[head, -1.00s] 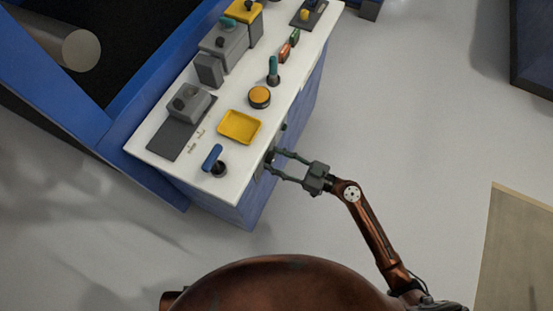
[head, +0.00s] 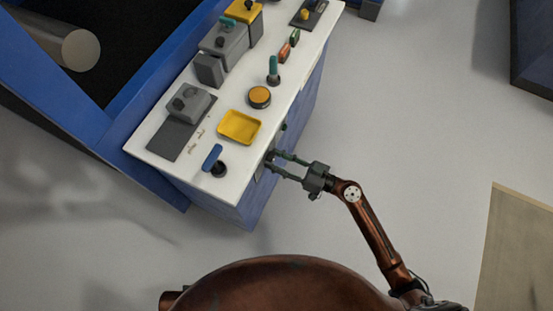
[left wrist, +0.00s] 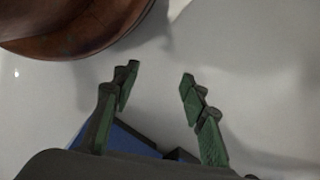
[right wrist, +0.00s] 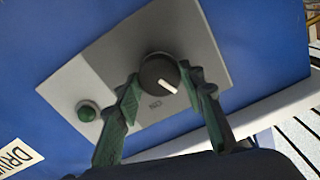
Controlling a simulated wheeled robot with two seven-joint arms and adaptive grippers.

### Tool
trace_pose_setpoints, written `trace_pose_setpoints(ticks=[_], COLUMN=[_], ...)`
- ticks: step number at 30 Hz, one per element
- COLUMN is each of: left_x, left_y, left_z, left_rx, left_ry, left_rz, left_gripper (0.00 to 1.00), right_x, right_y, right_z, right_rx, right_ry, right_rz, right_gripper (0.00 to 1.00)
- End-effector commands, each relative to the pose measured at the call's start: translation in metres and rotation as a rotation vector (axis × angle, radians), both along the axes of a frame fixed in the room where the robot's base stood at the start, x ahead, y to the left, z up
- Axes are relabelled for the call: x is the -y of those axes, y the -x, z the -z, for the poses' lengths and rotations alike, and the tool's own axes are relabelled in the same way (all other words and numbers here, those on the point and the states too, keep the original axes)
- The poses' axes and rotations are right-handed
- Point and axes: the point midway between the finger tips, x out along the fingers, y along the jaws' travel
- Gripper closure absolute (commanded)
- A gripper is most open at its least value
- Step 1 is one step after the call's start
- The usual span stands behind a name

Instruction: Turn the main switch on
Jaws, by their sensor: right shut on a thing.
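The main switch is a round black knob (right wrist: 158,73) with a white pointer line, on a grey plate (right wrist: 205,45) on the blue cabinet side. In the right wrist view its pointer slants to the lower right, and small lettering sits below it. My right gripper (right wrist: 157,80) has one finger on each side of the knob and is shut on it. In the head view my right gripper (head: 271,161) reaches the cabinet's right side, where the knob is mostly hidden. My left gripper (left wrist: 160,75) is open and empty over the floor.
A green round button (right wrist: 86,111) sits on the plate beside the knob. The white console top (head: 240,165) carries a yellow tray (head: 239,127), an orange button (head: 259,97), a blue-handled lever (head: 212,158) and grey boxes.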

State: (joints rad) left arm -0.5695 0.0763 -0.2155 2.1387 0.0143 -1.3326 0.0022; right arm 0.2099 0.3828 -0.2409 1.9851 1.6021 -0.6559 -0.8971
Motion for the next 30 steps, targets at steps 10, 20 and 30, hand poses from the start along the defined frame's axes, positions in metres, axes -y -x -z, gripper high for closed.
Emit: trace_pose_setpoints(ticks=[10, 20, 30], left_x=[0.000, -0.005, -0.010], left_y=[0.003, 0.005, 0.013], left_z=[0.001, 0.026, 0.050], left_rx=[-0.003, -0.002, -0.006], left_ry=[0.000, -0.008, -0.015], left_rz=[-0.001, 0.003, 0.001], left_gripper=[0.60, 0.60, 0.60], right_x=[0.000, 0.001, 0.001], right_y=[-0.001, -0.002, -0.002], right_z=[-0.001, -0.001, -0.001], right_rx=[-0.280, -0.548, -0.766], right_ry=[-0.165, -0.319, -0.445], right_rz=[0.000, 0.001, 0.001], right_gripper=[0.88, 0.88, 0.88])
